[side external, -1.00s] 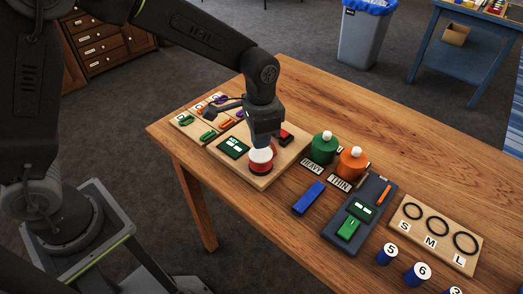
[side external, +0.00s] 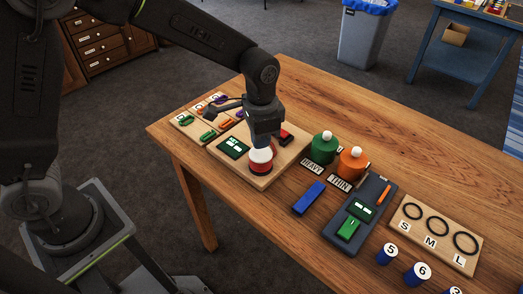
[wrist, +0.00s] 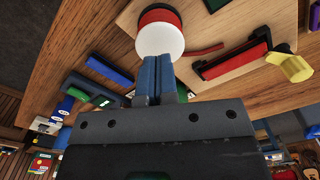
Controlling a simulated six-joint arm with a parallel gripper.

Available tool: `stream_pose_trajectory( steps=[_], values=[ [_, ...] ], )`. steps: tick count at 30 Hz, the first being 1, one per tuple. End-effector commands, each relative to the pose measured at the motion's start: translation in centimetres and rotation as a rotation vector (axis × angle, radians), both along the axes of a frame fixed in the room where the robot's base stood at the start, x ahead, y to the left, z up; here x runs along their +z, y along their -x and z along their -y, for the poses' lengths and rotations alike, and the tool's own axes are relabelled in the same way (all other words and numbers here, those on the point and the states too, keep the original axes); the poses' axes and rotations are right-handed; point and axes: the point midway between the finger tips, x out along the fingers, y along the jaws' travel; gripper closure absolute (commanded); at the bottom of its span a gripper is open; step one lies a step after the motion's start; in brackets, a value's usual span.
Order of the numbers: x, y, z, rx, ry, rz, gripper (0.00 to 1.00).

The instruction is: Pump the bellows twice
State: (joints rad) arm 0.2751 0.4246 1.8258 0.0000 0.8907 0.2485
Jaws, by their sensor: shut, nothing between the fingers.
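The bellows (side external: 261,166) is a round red body with a white cap, standing upright on a wooden board (side external: 262,184) near the table's left end. In the wrist view, its white cap (wrist: 160,38) lies just beyond my fingertips, with red showing behind it. My gripper (side external: 263,146) is directly above the cap, pointing down. Its two blue-grey fingers (wrist: 157,64) are closed together and empty. The fingertips are at or very close to the cap; I cannot tell whether they press on it. My gripper hides part of the cap's top in the side view.
The board also bears a dark green display (side external: 233,147) and a red and black block (side external: 285,136). Green (side external: 324,149) and orange (side external: 353,163) jars stand to the right, near a blue block (side external: 309,197) and a dark tray (side external: 341,238).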

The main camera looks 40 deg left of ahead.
Motion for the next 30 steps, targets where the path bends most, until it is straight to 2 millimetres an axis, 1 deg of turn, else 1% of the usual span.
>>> stream_pose_trajectory(
  steps=[30],
  values=[
    [-2.9,0.0,0.0,0.0,0.0,-0.001,1.0]
  ],
)
